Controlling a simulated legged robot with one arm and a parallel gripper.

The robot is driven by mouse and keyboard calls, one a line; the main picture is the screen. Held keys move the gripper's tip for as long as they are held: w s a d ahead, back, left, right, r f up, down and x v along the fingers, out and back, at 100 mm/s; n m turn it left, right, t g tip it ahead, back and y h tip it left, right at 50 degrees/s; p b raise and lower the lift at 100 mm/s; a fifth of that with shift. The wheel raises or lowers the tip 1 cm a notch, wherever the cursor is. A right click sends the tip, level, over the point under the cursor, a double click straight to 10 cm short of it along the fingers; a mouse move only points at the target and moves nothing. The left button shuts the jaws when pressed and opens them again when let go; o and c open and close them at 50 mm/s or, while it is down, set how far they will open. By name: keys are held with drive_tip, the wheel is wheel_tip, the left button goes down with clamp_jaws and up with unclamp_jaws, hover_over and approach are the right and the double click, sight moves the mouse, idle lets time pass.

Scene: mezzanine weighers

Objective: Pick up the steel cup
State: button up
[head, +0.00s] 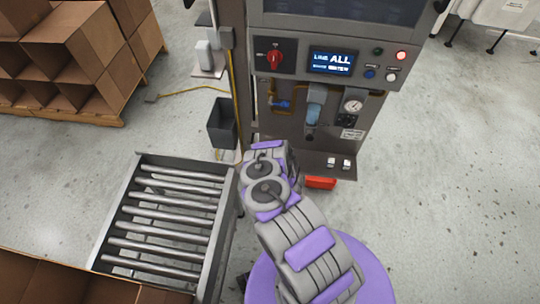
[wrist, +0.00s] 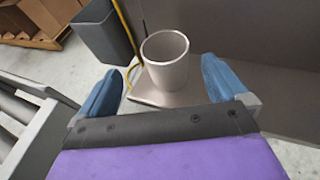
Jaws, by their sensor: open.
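The steel cup (wrist: 167,60) is a pale grey, open-topped cup standing upright in the wrist view. It stands on a small light metal plate (wrist: 145,95) in front of a dark grey panel. My gripper (wrist: 162,78) is open, with one blue fingertip to the left of the cup and one to the right. The cup lies ahead of the jaws, between the line of the fingers, and I see no contact. In the head view my arm reaches toward the machine (head: 318,90), and I cannot make out the cup there.
A dark grey bin (wrist: 101,33) hangs left of the cup, with a yellow cable beside it. A roller conveyor (head: 172,218) stands left of my arm. Small pale blocks (head: 332,163) sit on the machine's ledge at right. Cardboard boxes (head: 80,50) stand far left. Floor at right is clear.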

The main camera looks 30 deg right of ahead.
drive_tip(key=b+x, duration=0.2)
drive_tip(key=x, duration=0.4)
drive_tip(key=shift+f, duration=0.15)
drive_tip(key=shift+d+b+x, duration=0.2)
drive_tip(key=shift+b+x, duration=0.45)
drive_tip(key=shift+x, duration=0.65)
drive_tip(key=shift+d+b+x, duration=0.2)
drive_tip(key=shift+b+x, duration=0.4)
drive_tip(key=shift+x, duration=0.7)
drive_tip(key=shift+s, duration=0.1)
drive_tip(key=c, duration=1)
drive_tip(key=shift+c, duration=0.2)
drive_tip(key=shift+a, duration=0.1)
